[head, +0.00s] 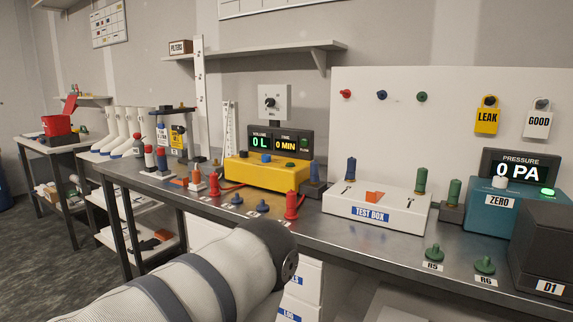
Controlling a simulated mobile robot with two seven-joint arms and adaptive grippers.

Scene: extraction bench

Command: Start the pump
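No object in view carries a readable pump label. A yellow unit (262,176) stands mid-bench with a dark display (280,141) reading 0 L under volume and 0 MIN under time. A small green lamp or button (304,143) sits at the display's right end; I cannot tell if it is lit. A light grey wall box (275,103) above has a dark rotary knob (270,103); its markings are too small to read. One of my arms crosses the lower middle in front of the bench. Neither gripper shows.
The white test box (375,208) has an orange switch. The teal gauge (485,213) reads 0 PA with a lit green button (547,191). Red, blue and green plugs stand along the bench front. A dark D1 box (545,250) fills the right end.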

